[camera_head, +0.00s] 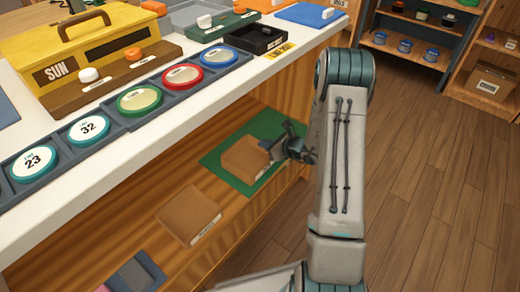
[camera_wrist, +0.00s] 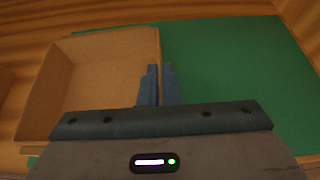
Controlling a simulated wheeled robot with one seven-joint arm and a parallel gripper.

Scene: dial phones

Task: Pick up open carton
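The open carton (camera_head: 245,160) is a brown, open-topped box on a green mat (camera_head: 216,162) on the lower shelf. In the wrist view the open carton (camera_wrist: 95,80) fills the left side, its empty inside showing. My gripper (camera_head: 276,152) is at its right side. In the wrist view my gripper's fingers (camera_wrist: 159,68) are close together with the carton's right wall between them, one finger inside and one outside. The carton appears to rest on the mat. Part of its near side is hidden by my gripper.
Another brown carton (camera_head: 190,215) with a label lies nearer on the same shelf. The white counter (camera_head: 150,135) overhangs the shelf. Open floor (camera_head: 430,180) lies to the right.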

